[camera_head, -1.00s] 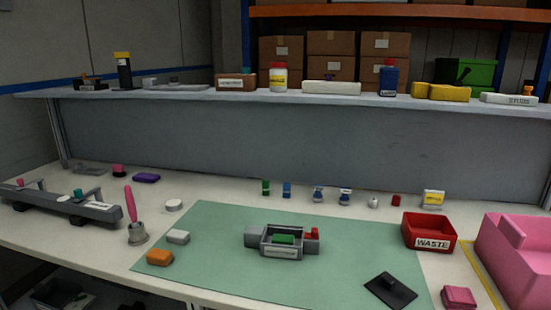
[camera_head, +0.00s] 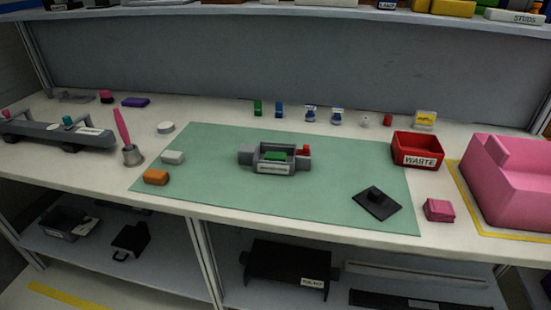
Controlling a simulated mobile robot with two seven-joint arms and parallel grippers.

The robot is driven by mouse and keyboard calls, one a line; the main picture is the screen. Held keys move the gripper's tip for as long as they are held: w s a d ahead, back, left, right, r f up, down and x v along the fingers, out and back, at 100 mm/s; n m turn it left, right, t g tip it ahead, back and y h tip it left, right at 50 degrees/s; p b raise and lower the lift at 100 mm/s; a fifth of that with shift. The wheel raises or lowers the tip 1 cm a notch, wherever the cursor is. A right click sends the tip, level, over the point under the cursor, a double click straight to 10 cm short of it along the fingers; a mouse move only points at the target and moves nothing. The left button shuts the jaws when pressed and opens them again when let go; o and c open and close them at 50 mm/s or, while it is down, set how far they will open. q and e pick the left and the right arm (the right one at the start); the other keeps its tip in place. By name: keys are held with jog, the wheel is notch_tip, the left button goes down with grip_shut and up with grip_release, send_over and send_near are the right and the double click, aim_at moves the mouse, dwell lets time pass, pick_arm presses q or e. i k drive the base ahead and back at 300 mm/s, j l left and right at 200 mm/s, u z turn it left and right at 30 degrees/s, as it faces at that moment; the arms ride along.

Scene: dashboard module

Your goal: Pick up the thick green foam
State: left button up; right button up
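A green block (camera_head: 275,156) lies inside a grey open-topped fixture (camera_head: 274,168) in the middle of the green mat. The fixture has a red part at its right end and a white label on its front. A smaller green piece (camera_head: 257,108) stands at the back of the table, left of a blue piece (camera_head: 279,110). I cannot tell from this view which green thing is the thick foam. Neither of my grippers is in view.
A red WASTE bin (camera_head: 417,150) and a large pink block (camera_head: 505,185) stand at the right. The mat's front is clear.

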aim_at(274, 156)
jog(key=l+u, duration=0.2)
jog(key=u, duration=1.4)
jog(key=k+l, duration=0.3)
jog(key=l, duration=0.15)
